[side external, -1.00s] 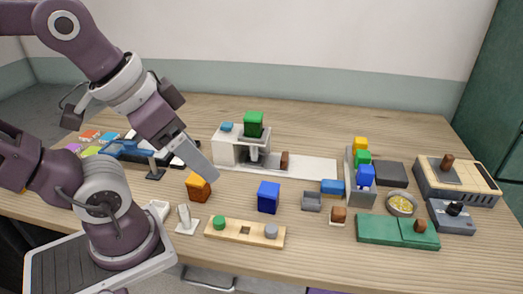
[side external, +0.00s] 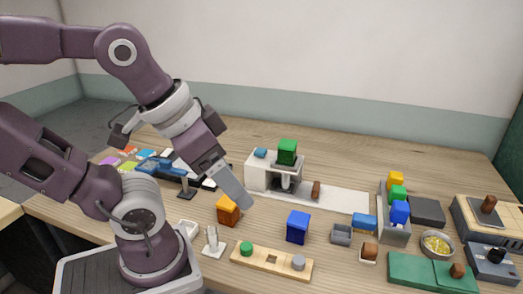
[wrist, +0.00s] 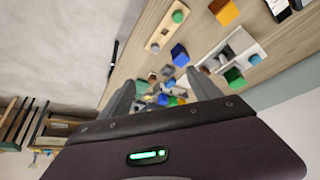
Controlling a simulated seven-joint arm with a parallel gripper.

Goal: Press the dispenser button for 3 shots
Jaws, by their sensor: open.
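A white machine (side external: 262,178) with an overhanging top and a nozzle-like grey part below it stands at the back middle of the table. It looks like the dispenser, but I cannot tell for sure. A green block (side external: 287,148) sits on its top, beside a small blue piece (side external: 261,153). I cannot tell which part is the button. The white machine also shows in the wrist view (wrist: 240,43), right of my fingers, with the green block (wrist: 233,77). My gripper (side external: 243,205) is tilted down, left of the machine and apart from it. In the wrist view my gripper (wrist: 160,80) is open and empty.
An orange block (side external: 228,210) is close to my gripper in the side view. A blue block (side external: 298,227) and a wooden board (side external: 271,262) with green and grey knobs lie in front. A grey rack (side external: 394,232) and green mat (side external: 425,273) are to the right.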

